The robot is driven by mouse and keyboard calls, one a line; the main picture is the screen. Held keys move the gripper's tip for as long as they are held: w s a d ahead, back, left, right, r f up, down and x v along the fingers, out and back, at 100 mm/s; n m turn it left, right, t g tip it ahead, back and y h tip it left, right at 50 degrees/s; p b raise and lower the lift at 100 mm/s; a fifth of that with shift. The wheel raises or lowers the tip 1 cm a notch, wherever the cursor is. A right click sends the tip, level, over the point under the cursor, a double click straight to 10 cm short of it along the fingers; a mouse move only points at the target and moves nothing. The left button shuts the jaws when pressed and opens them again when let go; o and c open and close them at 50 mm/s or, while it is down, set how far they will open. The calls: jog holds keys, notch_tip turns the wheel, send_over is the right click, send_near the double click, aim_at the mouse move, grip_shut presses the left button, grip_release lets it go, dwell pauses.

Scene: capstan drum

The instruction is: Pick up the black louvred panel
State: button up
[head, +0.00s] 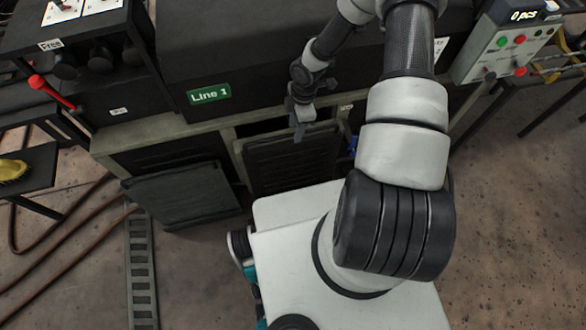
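A black louvred panel (284,166) stands tilted at the front of the machine's low frame, below and right of the green "Line 1" sign. A second dark panel (182,193) leans at the frame's left bay. My gripper (299,132) points down at the upper edge of the louvred panel, overlapping it in the picture. Whether it touches the panel, and whether its small fingers are apart or closed, I cannot tell. My base hides the panel's lower right part.
The black machine (270,60) and its grey-green frame (140,132) rise behind the panels. A control box (500,45) is at the upper right. Hoses (60,270) and a slotted metal strip (141,265) lie on the floor at left.

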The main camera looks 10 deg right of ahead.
jog(key=f, duration=0.2)
jog(key=f+b, duration=0.1)
jog(key=f, duration=0.1)
jog(key=f+b, duration=0.1)
jog(key=f, duration=0.1)
jog(key=shift+w+a+f, duration=0.15)
jog(key=shift+a+f, duration=0.1)
jog(key=shift+a, duration=0.15)
grip_shut()
jog(key=shift+w+r, duration=0.15)
dwell(1.0)
